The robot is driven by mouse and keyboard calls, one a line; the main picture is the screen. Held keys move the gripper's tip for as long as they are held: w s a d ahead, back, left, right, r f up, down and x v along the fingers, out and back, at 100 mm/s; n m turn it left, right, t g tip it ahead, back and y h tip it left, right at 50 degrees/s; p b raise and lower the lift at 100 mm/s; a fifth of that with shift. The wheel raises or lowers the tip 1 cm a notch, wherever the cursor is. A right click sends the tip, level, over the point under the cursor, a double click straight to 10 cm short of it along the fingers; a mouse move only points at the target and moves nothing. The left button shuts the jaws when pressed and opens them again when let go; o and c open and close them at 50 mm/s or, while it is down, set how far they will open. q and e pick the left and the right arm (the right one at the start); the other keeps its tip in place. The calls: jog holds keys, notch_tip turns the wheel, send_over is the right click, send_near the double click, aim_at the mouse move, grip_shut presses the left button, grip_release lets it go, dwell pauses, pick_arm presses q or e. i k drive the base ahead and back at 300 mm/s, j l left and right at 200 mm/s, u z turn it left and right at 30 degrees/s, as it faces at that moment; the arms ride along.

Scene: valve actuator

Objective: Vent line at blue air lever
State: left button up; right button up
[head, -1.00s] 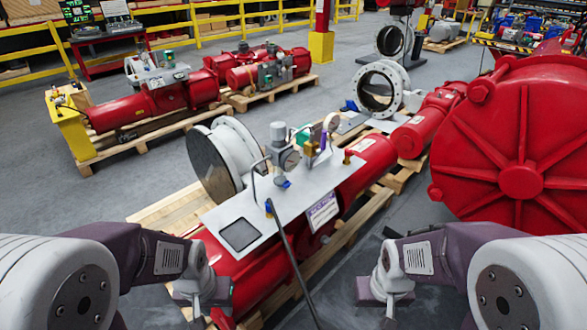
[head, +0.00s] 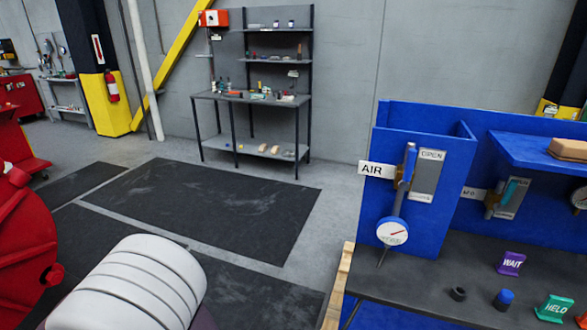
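The blue air lever (head: 409,162) stands upright at the right of the head view, on a brass valve body on a blue panel (head: 440,220). A white AIR sign (head: 377,170) is at its left, and a grey plate (head: 429,175) reading OPEN at its top is at its right. A grey pipe runs down from the valve to a round white gauge (head: 392,232) with a red needle. Neither gripper shows. A white rounded link of my arm fills the lower left.
A dark bench top (head: 440,275) below the panel holds a purple WAIT tag (head: 511,263), a green tag (head: 553,308) and small caps. A second valve (head: 495,203) is farther right. A shelved workbench (head: 250,98) stands at the back wall. Dark floor mats (head: 205,205) lie clear; red machinery (head: 25,240) is at left.

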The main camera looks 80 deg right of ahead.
aim_at(404, 185)
jog(key=z, duration=3.6)
